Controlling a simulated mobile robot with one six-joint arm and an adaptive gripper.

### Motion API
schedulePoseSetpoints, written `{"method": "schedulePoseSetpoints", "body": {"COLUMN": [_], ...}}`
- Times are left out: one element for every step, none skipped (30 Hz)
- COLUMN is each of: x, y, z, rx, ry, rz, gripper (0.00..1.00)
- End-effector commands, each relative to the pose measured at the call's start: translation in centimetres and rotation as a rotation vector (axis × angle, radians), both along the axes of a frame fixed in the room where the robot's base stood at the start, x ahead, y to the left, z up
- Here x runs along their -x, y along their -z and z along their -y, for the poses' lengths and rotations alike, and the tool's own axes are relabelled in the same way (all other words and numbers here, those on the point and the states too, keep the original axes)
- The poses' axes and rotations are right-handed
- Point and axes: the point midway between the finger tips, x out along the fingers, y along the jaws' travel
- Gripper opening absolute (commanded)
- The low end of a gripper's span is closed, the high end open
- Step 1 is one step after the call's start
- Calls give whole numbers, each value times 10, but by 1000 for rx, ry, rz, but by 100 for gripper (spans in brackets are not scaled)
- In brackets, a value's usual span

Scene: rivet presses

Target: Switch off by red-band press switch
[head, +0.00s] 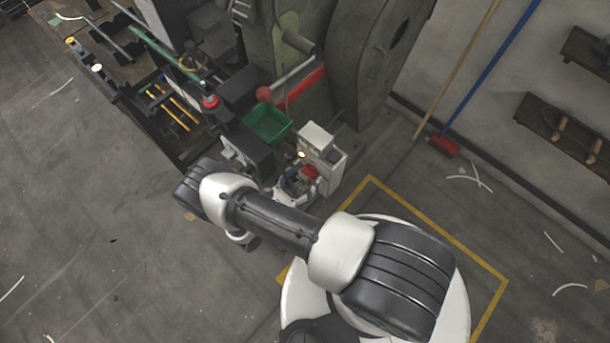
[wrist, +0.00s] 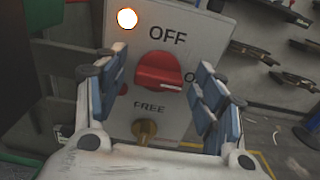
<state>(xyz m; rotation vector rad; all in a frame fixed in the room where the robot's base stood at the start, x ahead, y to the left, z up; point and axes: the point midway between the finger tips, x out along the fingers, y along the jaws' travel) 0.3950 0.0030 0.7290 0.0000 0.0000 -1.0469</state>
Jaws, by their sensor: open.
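The switch box (wrist: 185,30) fills the middle of the wrist view, with a red rotary knob (wrist: 158,72) on its grey face. OFF is printed above the knob, FREE below it, and a label starting with O at its right is partly hidden by a finger. A pale mark on the knob runs toward the right. A lamp (wrist: 127,18) at the upper left is lit. My gripper (wrist: 162,66) is open, with blue-padded fingers on both sides of the knob; contact is not clear. In the head view the box (head: 318,138) stands beside the press with a red band (head: 301,91).
A brass fitting (wrist: 145,130) sits below the knob. A green bin (head: 267,123) and a red-ball lever (head: 264,93) are at the press. A tool bench (head: 120,65) is at the left. A red broom (head: 444,146) leans by the wall. The left floor is open.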

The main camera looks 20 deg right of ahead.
Motion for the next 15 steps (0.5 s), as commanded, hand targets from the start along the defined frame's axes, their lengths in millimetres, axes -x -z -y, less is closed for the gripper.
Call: {"method": "schedulePoseSetpoints", "body": {"x": [0,0,0,0,0,0,0,0,0,0,0,0,0,0,0], "y": [0,0,0,0,0,0,0,0,0,0,0,0,0,0,0], "z": [0,0,0,0,0,0,0,0,0,0,0,0,0,0,0], "rx": [0,0,0,0,0,0,0,0,0,0,0,0,0,0,0], "ry": [0,0,0,0,0,0,0,0,0,0,0,0,0,0,0], "rz": [0,0,0,0,0,0,0,0,0,0,0,0,0,0,0], "gripper": [62,60,57,55,53,51,49,47,44,42,40,37,35,33,31]}}
